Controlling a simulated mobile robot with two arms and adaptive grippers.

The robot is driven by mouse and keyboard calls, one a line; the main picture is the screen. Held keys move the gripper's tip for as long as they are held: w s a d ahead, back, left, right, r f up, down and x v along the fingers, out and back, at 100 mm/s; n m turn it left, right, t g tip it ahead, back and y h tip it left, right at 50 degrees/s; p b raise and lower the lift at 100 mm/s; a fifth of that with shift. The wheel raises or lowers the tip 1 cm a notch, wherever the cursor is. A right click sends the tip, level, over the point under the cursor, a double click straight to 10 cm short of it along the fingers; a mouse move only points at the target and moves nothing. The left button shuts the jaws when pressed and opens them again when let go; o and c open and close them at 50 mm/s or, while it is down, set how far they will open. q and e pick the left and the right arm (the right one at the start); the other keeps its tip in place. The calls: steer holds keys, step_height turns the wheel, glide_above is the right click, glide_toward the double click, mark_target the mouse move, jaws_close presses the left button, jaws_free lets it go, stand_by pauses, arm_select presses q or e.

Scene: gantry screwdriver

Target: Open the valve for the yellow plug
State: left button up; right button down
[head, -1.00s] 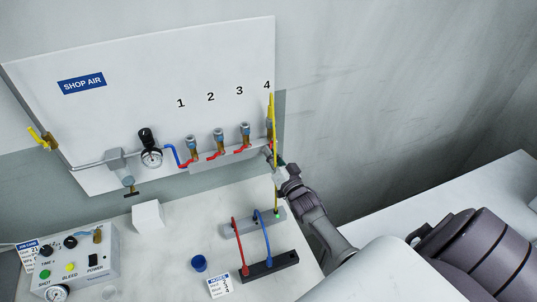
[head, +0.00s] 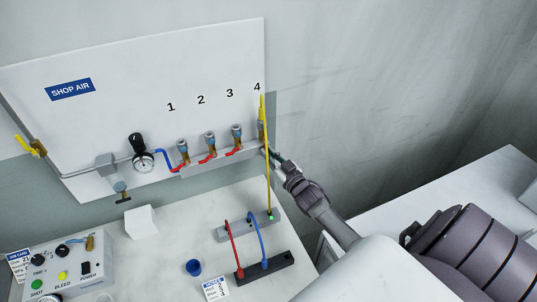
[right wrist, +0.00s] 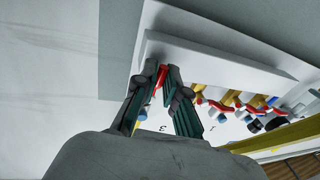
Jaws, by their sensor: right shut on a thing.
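The yellow plug (head: 262,116) sits in outlet 4 at the right edge of the white panel. Its yellow hose (head: 268,180) runs down to a grey block on the table. My right gripper (head: 273,154) is just below and right of outlet 4, partly behind the hose. In the right wrist view, the right gripper (right wrist: 163,72) is shut on a red valve handle (right wrist: 161,77), with the red showing between its fingertips. The handle's exact angle is hard to tell. My left gripper is not in view.
Outlets 1, 2 and 3 have red handles, such as the outlet 3 handle (head: 234,151). A gauge (head: 143,161) is left of them. The grey block (head: 240,229) takes red, blue and yellow hoses. A control box (head: 75,270) and blue cup (head: 193,268) stand on the table.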

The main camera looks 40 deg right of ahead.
stand_by(0.3)
steer(key=c, duration=1.5)
jaws_free()
steer(key=s, duration=1.2)
steer(key=shift+a+f, duration=0.25)
steer(key=shift+f, duration=0.1)
steer(key=shift+f, duration=0.1)
